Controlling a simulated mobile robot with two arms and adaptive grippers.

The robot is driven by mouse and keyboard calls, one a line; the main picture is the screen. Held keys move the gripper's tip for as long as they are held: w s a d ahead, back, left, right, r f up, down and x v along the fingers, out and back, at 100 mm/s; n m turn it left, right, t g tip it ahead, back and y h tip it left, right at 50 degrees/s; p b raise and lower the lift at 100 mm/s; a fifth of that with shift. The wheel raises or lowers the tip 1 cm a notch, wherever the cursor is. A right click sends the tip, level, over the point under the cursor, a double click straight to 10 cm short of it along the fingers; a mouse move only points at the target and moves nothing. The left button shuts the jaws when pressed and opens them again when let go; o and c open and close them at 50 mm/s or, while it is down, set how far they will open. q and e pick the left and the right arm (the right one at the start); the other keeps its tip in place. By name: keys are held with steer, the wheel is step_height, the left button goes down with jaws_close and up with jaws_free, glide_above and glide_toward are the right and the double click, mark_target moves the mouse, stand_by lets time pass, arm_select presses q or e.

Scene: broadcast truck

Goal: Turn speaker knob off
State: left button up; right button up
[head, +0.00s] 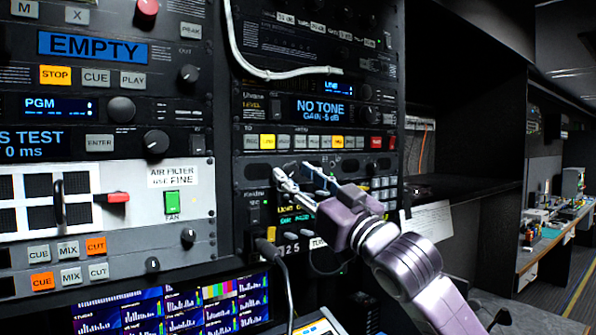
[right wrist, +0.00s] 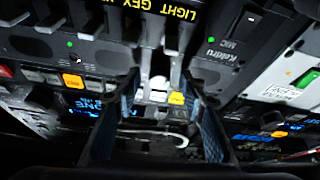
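My right gripper (head: 291,169) reaches in from the lower right in the head view, close in front of the rack below the row of white, yellow and red buttons. Its two fingers are spread with nothing held between them. They also show apart in the right wrist view (right wrist: 162,76), with a lit yellow button (right wrist: 176,98) and a pale, blurred round part (right wrist: 158,84) seen through the gap. I cannot tell which control is the speaker knob; no readable speaker label shows. Black knobs (head: 366,92) sit beside the NO TONE display (head: 321,108). My left gripper is out of view.
The left rack holds several black knobs (head: 156,142), a red-tipped lever (head: 118,197) and a green fan switch (head: 172,203). A white cable (head: 262,72) hangs across the right rack. Monitors (head: 175,308) stand below. A dark open bay and aisle lie to the right.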

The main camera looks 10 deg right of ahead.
steer(key=shift+c, duration=0.5)
jaws_close()
steer(key=shift+d+n+y+p, duration=0.1)
steer(key=shift+n+y+p, duration=0.25)
steer(key=shift+n, duration=0.25)
steer(key=shift+o, duration=0.5)
jaws_free()
